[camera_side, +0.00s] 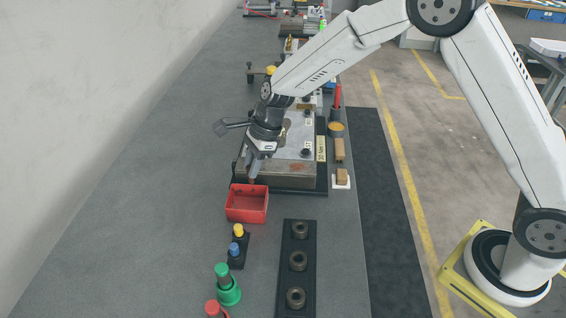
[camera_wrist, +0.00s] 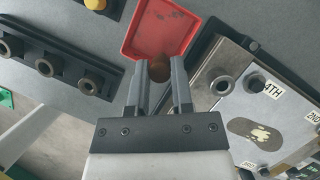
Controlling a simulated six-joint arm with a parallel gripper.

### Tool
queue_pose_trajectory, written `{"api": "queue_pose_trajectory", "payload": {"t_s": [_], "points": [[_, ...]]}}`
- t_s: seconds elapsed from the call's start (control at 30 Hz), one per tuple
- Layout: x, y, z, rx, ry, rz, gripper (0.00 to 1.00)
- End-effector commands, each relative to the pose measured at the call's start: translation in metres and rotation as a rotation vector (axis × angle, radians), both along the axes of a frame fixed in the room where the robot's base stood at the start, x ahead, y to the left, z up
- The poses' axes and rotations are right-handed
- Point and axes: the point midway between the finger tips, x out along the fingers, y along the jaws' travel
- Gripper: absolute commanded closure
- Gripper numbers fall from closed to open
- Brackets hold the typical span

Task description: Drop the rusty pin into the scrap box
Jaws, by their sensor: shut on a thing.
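The rusty pin (camera_wrist: 159,72) is a brown round piece gripped between the fingertips of my gripper (camera_wrist: 158,75) in the wrist view. Its end faces the camera, and its length is mostly hidden. The scrap box is an open red box (camera_side: 246,217) on the grey bench; it also shows at the top of the wrist view (camera_wrist: 191,33). In the side view my gripper (camera_side: 253,174) points down above the box's back edge. In the wrist view the pin overlaps the box's near edge. The box floor that I can see looks empty.
A steel fixture plate (camera_side: 292,173) with numbered labels stands right behind the box. A black strip with three metal rings (camera_side: 298,261) lies in front on the right. Yellow and blue knobs (camera_side: 237,240) and green pieces (camera_side: 227,286) stand in front.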

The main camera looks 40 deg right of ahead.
Motion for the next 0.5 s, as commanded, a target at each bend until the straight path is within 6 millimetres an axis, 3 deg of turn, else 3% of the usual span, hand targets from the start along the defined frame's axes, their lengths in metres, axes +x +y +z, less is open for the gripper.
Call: {"api": "queue_pose_trajectory", "payload": {"t_s": [0.5], "points": [[0.0,0.0,-0.039,0.0,0.001,-0.002,1.0]]}}
